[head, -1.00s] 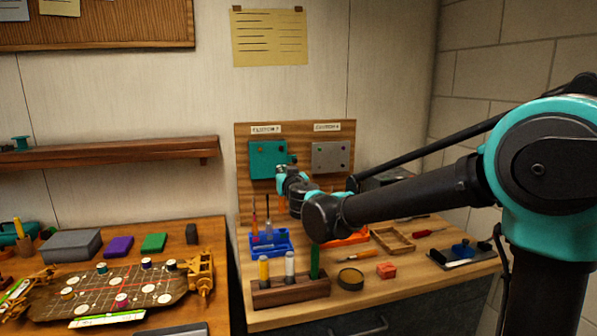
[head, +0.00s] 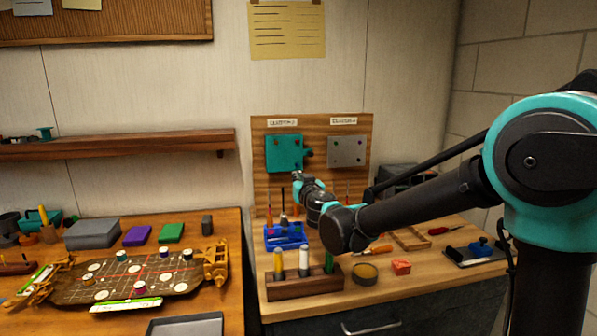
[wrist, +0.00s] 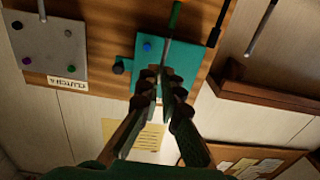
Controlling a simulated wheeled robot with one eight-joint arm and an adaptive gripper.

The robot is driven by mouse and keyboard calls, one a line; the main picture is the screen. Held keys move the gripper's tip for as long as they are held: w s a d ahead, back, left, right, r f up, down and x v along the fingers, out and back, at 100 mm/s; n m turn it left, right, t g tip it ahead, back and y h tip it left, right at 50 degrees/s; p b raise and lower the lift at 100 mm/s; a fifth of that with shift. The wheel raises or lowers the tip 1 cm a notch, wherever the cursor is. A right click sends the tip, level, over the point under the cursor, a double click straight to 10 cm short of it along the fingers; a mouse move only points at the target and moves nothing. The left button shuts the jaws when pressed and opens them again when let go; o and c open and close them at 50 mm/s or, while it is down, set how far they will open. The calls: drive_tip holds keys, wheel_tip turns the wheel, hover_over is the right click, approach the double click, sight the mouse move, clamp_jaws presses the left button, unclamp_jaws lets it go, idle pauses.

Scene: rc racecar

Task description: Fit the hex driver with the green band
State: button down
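My gripper (head: 297,176) is above the blue tool holder (head: 286,240) and in front of the teal plate (head: 281,155) on the wooden board. In the wrist view, its two dark fingertips (wrist: 161,77) are close together against the teal plate (wrist: 186,53). A thin upright shaft with a green part (wrist: 175,17) runs from the top of that view down to the fingertips. I cannot tell whether the fingers grip it. The plate shows a blue dot, a dark dot and a dark side knob (wrist: 119,66). A grey plate (head: 347,152) is beside it.
Other thin shafts (wrist: 262,24) stand close by in the wrist view. A wooden rack (head: 304,286) with yellow, white and green sticks stands in front of the holder. A shelf (head: 110,145) is at left.

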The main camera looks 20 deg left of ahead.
drive_tip(key=shift+f, duration=2.55)
idle(0.8)
drive_tip(key=shift+s+d+f, duration=0.1)
drive_tip(key=shift+s+f, duration=0.05)
drive_tip(key=shift+f, duration=0.25)
drive_tip(key=c, duration=1.6)
unclamp_jaws()
drive_tip(key=shift+c, duration=0.2)
drive_tip(key=v, duration=0.8)
